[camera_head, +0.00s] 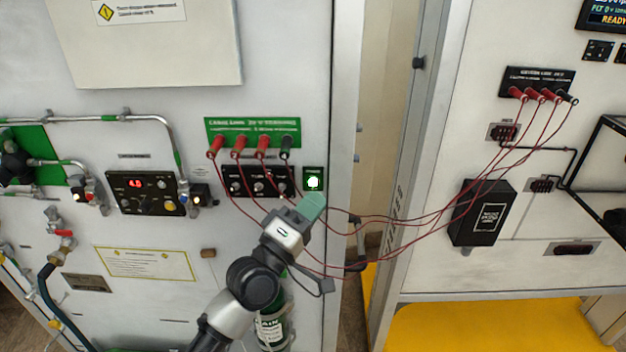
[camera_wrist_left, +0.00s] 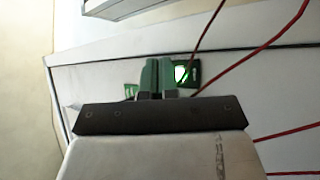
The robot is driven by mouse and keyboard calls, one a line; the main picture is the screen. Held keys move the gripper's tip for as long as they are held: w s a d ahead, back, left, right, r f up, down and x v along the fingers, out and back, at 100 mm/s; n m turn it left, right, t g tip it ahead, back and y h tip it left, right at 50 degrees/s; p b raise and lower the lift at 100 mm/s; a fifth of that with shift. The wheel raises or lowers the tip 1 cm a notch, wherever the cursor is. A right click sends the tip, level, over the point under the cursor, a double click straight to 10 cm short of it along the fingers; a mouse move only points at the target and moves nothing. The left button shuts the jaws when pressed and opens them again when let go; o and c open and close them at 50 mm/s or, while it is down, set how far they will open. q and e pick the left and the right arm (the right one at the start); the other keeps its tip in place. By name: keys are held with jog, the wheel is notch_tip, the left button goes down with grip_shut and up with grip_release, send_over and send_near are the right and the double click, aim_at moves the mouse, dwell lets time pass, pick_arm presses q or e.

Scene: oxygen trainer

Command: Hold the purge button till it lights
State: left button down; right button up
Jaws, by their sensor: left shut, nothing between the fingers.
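The purge button (camera_head: 313,183) is a small round button on a green plate at the right edge of the left panel. It glows bright white, and it glows white-green in the left wrist view (camera_wrist_left: 181,74). My left gripper (camera_head: 312,205) has green fingers and is shut and empty. Its tips are just below the button in the head view. In the left wrist view the shut fingers (camera_wrist_left: 158,75) are just left of the lit button and do not cover it. I cannot tell whether they touch the panel. My right gripper is not in view.
Red leads (camera_head: 400,222) run from the green-labelled jacks (camera_head: 252,132) across the gap to the right panel, passing close to my left gripper. A switch block (camera_head: 258,182) is left of the button. A green cylinder (camera_head: 272,325) stands below, partly behind my arm.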

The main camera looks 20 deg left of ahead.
pick_arm(q)
jog(key=s, duration=0.1)
jog(key=s+d+p, duration=0.1)
jog(key=s, duration=0.1)
jog(key=shift+s, duration=0.25)
